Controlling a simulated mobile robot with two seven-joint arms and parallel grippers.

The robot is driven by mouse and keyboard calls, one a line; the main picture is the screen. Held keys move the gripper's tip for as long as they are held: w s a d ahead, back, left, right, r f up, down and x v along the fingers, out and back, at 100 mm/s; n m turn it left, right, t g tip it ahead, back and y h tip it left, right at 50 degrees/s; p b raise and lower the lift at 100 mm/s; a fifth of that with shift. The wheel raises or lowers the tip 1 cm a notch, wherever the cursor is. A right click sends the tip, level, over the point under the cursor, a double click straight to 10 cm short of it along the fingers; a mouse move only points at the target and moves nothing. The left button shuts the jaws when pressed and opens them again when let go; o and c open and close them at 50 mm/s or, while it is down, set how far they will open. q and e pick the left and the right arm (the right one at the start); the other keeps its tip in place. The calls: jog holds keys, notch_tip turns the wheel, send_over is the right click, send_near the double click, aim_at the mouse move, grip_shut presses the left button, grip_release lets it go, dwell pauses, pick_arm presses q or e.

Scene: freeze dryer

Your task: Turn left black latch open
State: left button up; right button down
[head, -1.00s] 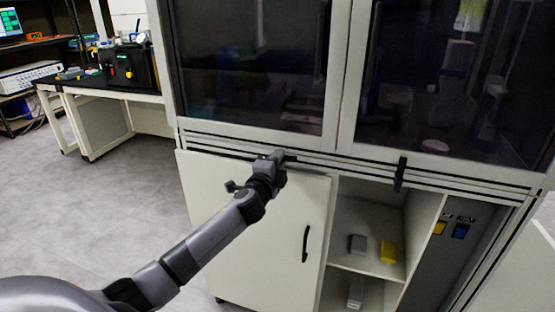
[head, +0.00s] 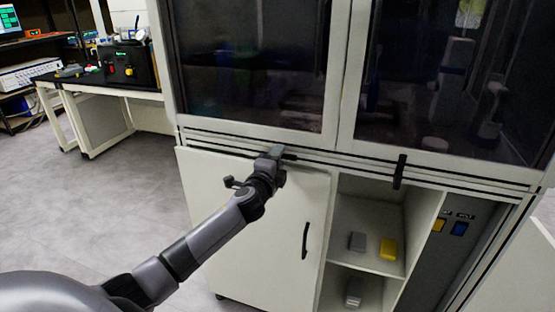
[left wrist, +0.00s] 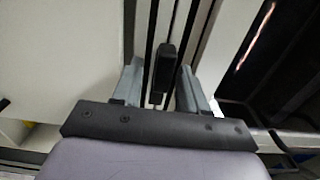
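The left black latch (left wrist: 165,66) shows in the left wrist view, lying along the dark rail stripes between my two fingers. In the head view only a small dark end of this latch (head: 290,157) shows beside the gripper; the rest is hidden. My left gripper (left wrist: 160,88) is open, with one grey finger on each side of the latch and visible gaps on both sides. In the head view the left gripper (head: 275,153) is at the rail under the left glass door. My right gripper is not in view.
A second black latch (head: 399,172) stands upright across the rail to the right. Below are a white cabinet door (head: 255,245) with a black handle (head: 306,242) and open shelves with a yellow block (head: 388,249). A workbench (head: 95,88) stands far left; the floor there is clear.

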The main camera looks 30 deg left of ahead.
pick_arm(q)
jog(key=v, duration=0.7)
dwell(0.4)
dwell(0.4)
